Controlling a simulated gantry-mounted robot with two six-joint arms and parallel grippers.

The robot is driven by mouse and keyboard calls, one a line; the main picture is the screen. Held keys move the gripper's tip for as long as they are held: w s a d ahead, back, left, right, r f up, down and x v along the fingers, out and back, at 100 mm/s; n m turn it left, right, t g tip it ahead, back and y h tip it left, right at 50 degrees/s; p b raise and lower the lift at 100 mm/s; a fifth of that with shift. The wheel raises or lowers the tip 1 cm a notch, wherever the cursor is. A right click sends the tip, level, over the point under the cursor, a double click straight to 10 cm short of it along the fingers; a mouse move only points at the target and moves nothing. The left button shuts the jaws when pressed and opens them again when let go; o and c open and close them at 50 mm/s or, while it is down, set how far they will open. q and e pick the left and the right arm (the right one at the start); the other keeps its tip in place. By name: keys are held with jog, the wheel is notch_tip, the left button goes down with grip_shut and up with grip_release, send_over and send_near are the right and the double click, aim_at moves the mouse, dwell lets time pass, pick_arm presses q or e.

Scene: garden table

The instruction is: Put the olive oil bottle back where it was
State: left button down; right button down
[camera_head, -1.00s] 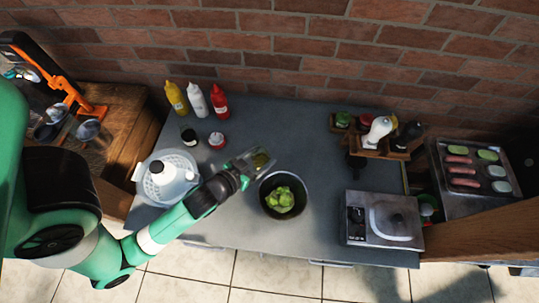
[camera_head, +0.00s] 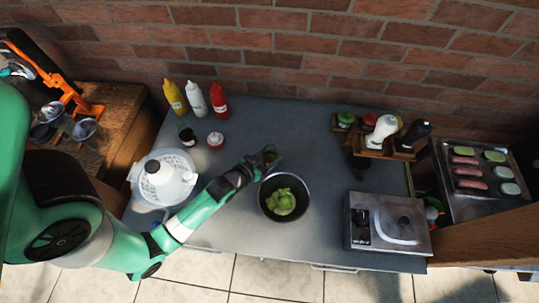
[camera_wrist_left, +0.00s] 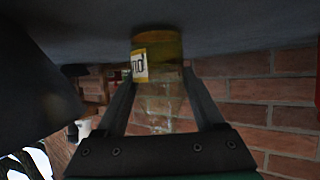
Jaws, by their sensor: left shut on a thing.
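My left gripper (camera_head: 262,163) is above the grey table, just up and left of the dark bowl, and is shut on the olive oil bottle (camera_head: 270,156). In the left wrist view the bottle (camera_wrist_left: 156,82) is clear glass with yellow oil and a pale label, held between the two fingers. Its oil-filled end points toward the grey surface; I cannot tell whether it touches. In the head view the gripper hides much of the bottle. My right gripper is not in view.
The dark bowl (camera_head: 267,206) holds green leaves. Yellow (camera_head: 175,97), white (camera_head: 196,99) and red (camera_head: 219,101) squeeze bottles stand at the back left, near a dark jar (camera_head: 187,136). A wooden caddy (camera_head: 374,153) and a scale-like appliance (camera_head: 388,222) are right. The back middle is clear.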

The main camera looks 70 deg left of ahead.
pick_arm(q)
jog(key=shift+f, duration=0.15)
grip_release()
jog(key=shift+s+d+r, duration=0.1)
jog(key=shift+s+r, duration=0.05)
jog(key=shift+r, duration=0.15)
jog(key=p+v, duration=0.1)
jog(key=v, duration=1)
jog(key=shift+s+d, duration=0.2)
jog(key=shift+s, duration=0.1)
jog(key=shift+r, duration=0.1)
